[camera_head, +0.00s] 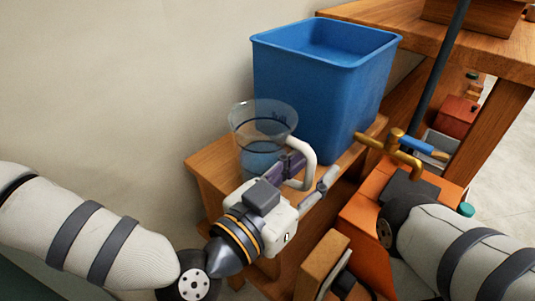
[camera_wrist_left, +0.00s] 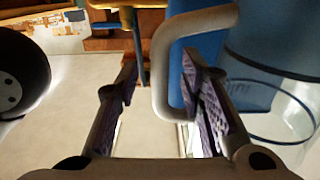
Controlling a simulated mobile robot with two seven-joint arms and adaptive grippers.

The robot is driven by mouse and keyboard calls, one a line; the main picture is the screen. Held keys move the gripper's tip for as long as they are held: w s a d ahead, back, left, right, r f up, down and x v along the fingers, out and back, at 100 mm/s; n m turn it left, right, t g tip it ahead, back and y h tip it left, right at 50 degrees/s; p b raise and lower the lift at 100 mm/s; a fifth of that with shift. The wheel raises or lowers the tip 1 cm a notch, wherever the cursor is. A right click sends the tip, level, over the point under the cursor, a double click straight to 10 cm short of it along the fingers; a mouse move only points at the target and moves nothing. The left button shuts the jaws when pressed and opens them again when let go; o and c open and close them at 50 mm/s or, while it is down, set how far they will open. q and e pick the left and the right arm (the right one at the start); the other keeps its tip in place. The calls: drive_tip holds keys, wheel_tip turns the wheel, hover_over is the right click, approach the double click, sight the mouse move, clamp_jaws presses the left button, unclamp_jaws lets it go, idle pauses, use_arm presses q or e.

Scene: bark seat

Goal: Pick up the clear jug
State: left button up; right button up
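The clear jug (camera_head: 262,124) stands upright on a wooden bench (camera_head: 207,163), with a pale handle (camera_head: 312,155) on its right side. In the left wrist view the jug's transparent body (camera_wrist_left: 285,55) fills the right side and its handle (camera_wrist_left: 163,75) is in the middle. My left gripper (camera_head: 310,172) is open at the handle. In the wrist view its fingers stand on either side of the handle's outer bar, the right finger between that bar and the jug. Gaps remain beside the bar. My right arm shows at the lower right; its gripper is out of view.
A large blue bin (camera_head: 318,95) stands close behind the jug. Brass piping (camera_head: 395,150) with a blue handle (camera_head: 418,145) is to the right, above an orange box-like object (camera_head: 362,218). A wooden table (camera_head: 480,55) is at the back right. A plain wall is at the left.

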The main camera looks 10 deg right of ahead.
use_arm(q)
clamp_jaws()
wheel_tip(320, 180, up, 10)
drive_tip(key=p, duration=0.2)
drive_tip(key=shift+r+p, duration=0.1)
drive_tip(key=shift+p, duration=0.25)
idle(0.4)
